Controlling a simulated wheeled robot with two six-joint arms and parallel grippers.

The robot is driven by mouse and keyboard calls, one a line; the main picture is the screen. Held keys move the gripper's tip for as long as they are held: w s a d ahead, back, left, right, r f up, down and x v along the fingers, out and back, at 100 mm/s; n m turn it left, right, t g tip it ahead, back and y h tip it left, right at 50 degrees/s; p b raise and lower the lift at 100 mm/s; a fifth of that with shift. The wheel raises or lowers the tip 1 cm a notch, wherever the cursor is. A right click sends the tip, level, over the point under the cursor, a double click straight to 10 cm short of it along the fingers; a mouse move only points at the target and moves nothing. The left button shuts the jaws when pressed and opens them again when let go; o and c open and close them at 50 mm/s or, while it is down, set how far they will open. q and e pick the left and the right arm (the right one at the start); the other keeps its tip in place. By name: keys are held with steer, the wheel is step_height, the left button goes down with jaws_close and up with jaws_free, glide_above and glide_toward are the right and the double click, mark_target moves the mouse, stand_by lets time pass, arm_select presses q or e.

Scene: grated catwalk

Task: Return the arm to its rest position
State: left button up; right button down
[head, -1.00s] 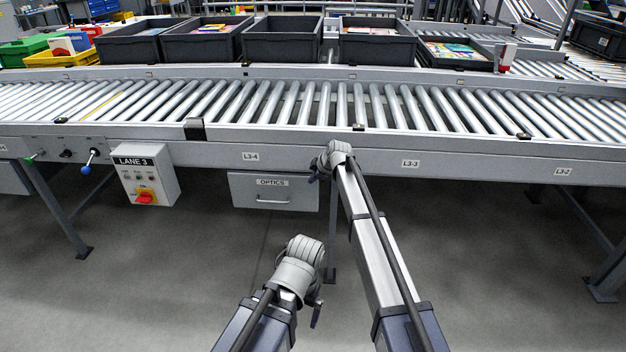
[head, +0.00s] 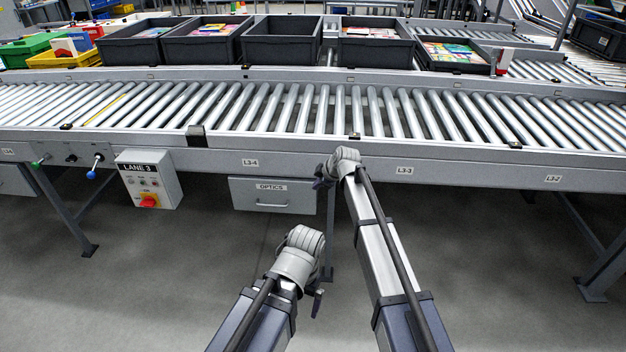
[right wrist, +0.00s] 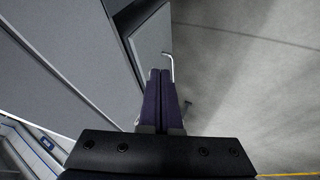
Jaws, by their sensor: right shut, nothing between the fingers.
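My right arm reaches forward from the bottom of the head view to the front rail of the conveyor. Its gripper (head: 320,180) is small and dark there, beside the right end of the OPTICS drawer. In the right wrist view its two fingers (right wrist: 160,75) are shut together with nothing between them. The drawer handle (right wrist: 168,62) shows just past the fingertips; I cannot judge the gap. My left arm is bent lower and nearer, over the floor. Its gripper (head: 317,303) is a dark sliver behind the wrist, and its jaws cannot be made out.
The OPTICS drawer (head: 272,196) hangs under the roller conveyor (head: 260,108) and looks closed. A LANE 3 control box (head: 148,180) with a red switch is to its left. Dark totes (head: 281,42) stand behind the rollers. Grey floor below is clear between the support legs (head: 88,225).

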arm_select(q)
steer(key=shift+r, duration=0.6)
arm_select(e)
steer(key=shift+v, duration=0.8)
arm_select(q)
steer(key=shift+r, duration=0.1)
arm_select(e)
steer(key=shift+s, duration=0.1)
arm_select(q)
step_height(320, 180, up, 21)
steer(key=p, duration=2.1)
arm_select(e)
steer(key=s+d+r+m+g+h, duration=0.2)
steer(key=s+r+m, duration=0.2)
steer(key=s, duration=0.9)
steer(key=s+d+r+m+g+h, duration=0.2)
steer(key=s+r, duration=0.5)
steer(key=s, duration=0.6)
steer(key=s+d+r+m+g+h, duration=0.1)
steer(key=s+d+r+m, duration=0.3)
steer(key=s, duration=0.9)
steer(key=r+m+g, duration=0.1)
steer(key=m, duration=0.1)
steer(key=shift+r+m+h, duration=0.3)
steer(key=shift+h, duration=0.1)
